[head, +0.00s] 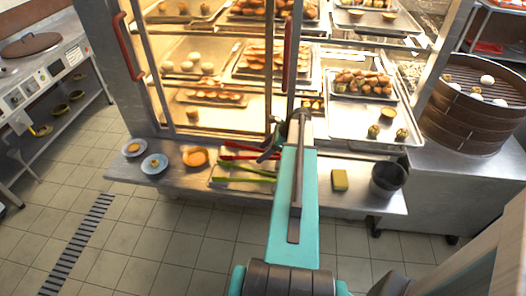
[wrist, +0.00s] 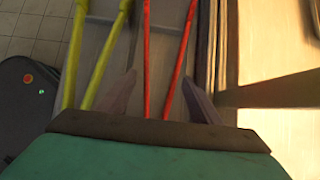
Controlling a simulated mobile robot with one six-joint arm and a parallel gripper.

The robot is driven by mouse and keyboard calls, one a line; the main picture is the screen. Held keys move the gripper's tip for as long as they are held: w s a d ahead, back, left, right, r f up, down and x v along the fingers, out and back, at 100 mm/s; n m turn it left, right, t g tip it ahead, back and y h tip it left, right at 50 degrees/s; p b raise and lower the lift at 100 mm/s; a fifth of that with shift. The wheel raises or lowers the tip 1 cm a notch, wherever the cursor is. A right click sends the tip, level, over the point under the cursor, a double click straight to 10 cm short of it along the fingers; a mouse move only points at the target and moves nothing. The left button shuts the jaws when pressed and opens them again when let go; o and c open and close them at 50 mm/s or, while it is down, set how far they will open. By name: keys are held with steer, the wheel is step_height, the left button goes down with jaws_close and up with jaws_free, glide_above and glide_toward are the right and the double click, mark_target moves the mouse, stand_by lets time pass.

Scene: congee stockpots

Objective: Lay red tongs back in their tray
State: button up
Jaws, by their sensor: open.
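The red tongs (head: 238,144) are at the back of a shallow metal tray (head: 214,183) on the low front shelf; their right end is hidden by my gripper. In the wrist view the red tongs (wrist: 147,60) run as two bars between the spread fingers of my gripper (wrist: 158,78), with gaps on both sides. My gripper (head: 270,153) is open over their right part. Whether the tongs rest fully on the tray is unclear. Green tongs (head: 245,178) lie at the tray's front, left of the fingers in the wrist view (wrist: 85,60).
Small dishes (head: 154,163) and an orange bowl (head: 196,156) stand left of the tray. A yellow sponge (head: 340,180) and a dark pot (head: 388,179) stand to its right. A glass-fronted food case (head: 205,60) rises behind the shelf. The floor in front is clear.

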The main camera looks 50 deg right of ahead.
steer(key=p+v, duration=0.8)
steer(key=v, duration=0.5)
steer(key=shift+r, duration=0.1)
stand_by(0.6)
